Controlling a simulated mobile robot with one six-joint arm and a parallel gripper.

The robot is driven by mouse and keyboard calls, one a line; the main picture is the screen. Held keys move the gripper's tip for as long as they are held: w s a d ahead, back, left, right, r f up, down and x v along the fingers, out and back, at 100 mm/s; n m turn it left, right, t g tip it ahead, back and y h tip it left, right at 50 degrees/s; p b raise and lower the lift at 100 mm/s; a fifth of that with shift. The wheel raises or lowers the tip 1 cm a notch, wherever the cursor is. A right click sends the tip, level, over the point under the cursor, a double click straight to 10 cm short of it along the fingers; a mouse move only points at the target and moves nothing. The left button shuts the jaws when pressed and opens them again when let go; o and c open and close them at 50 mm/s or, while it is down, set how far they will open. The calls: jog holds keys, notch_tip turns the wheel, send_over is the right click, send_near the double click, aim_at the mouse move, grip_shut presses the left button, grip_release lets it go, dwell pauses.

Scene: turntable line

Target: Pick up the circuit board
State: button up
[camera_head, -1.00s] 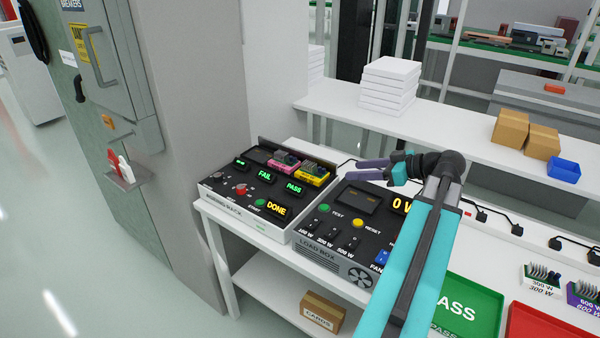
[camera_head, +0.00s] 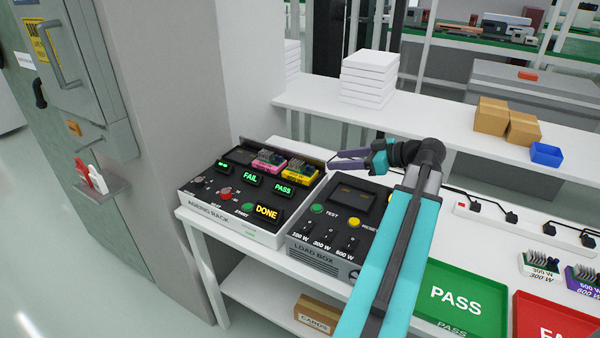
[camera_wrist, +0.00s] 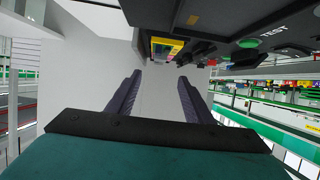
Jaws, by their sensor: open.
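Two circuit boards stand in slots at the back of the ageing rack (camera_head: 205,208): one in a pink carrier (camera_head: 268,161) and one in a yellow carrier (camera_head: 299,173). The FAIL display (camera_head: 250,177) is in front of the pink one and the PASS display (camera_head: 283,188) in front of the yellow one. My gripper (camera_head: 335,160) is open and empty, just right of the yellow board, above the back of the load box, fingers pointing left. In the wrist view the yellow carrier (camera_wrist: 166,47) shows beyond the fingertips, apart from them.
The load box (camera_head: 322,256) stands right of the rack. A green PASS tray (camera_head: 440,275) and a red FAIL tray (camera_head: 530,310) lie at right. Behind is a white shelf with stacked white boxes (camera_head: 368,80) and cartons (camera_head: 491,115). A grey pillar stands at left.

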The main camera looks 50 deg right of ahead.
jog(key=p, duration=0.1)
send_near(300, 163)
jog(key=shift+x, duration=1.35)
jog(key=shift+w, duration=0.15)
jog(key=shift+p+x, duration=0.7)
jog(key=shift+x, duration=1.8)
jog(key=shift+f, duration=0.15)
grip_shut()
notch_tip(300, 163, up, 10)
jog(key=b, duration=0.1)
